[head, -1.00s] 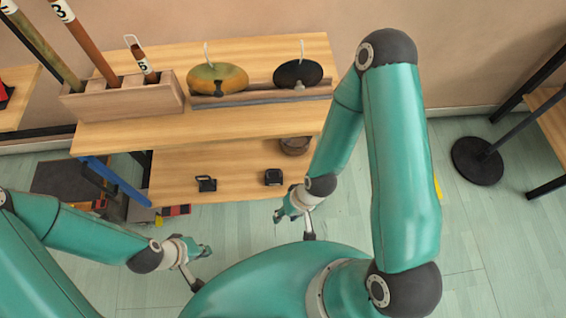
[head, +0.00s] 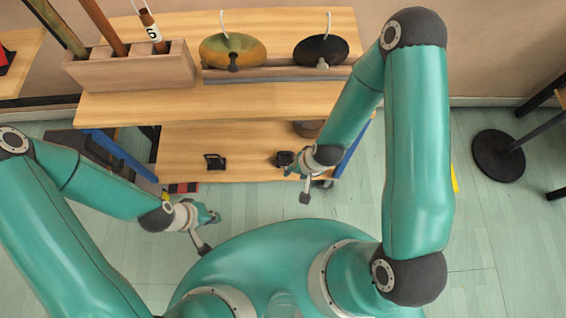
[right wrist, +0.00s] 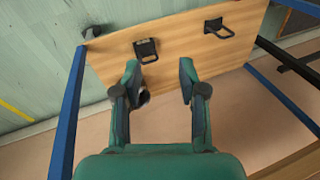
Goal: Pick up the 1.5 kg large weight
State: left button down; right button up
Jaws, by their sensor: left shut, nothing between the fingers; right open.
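Two black weights with loop handles stand on the lower wooden shelf (head: 232,142). The left weight (head: 214,162) and right weight (head: 284,158) also show in the right wrist view as the right one (right wrist: 217,28) and the left one (right wrist: 146,50). No markings are readable, so I cannot tell which is 1.5 kg. My right gripper (head: 293,169) is open and empty, close to the right weight in the head view. My left gripper (head: 213,217) is shut and empty, in front of the shelf's left end.
A dark round bowl (head: 308,128) sits farther back on the lower shelf, partly hidden. The upper shelf (head: 200,104) overhangs it, with a tube rack (head: 130,72) and two round percussion pieces. Blue legs (head: 350,147) bound the shelf. A dark round stand base (head: 498,155) is at right.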

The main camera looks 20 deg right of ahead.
aim_at(285, 152)
jog(key=w+a+f+m+t+h+b, duration=0.15)
jog(key=w+f+m+h+b, duration=0.25)
jog(key=w+f+m+b, duration=0.6)
jog(key=w+a+f+m+t+h+b, duration=0.15)
jog(key=w+f+m+h+b, duration=0.3)
jog(key=f+m+b, duration=0.65)
jog(key=w+d+f+n+b, duration=0.1)
jog(key=f+b, duration=0.1)
jog(key=w+d+f+n+b, duration=0.1)
jog(key=w+d+f+b, duration=0.1)
jog(key=w+d+f+n+b, duration=0.1)
jog(key=f+b, duration=0.1)
jog(key=b, duration=0.1)
jog(key=shift+w+d+f+g, duration=0.1)
jog(key=shift+w+d+g, duration=0.1)
jog(key=shift+d+g, duration=0.1)
jog(key=b+x, duration=0.3)
jog(key=x, duration=0.1)
jog(key=shift+w+f, duration=0.1)
jog(key=shift+f, duration=0.35)
jog(key=shift+d, duration=0.1)
jog(key=c, duration=0.8)
jog(key=shift+w, duration=0.1)
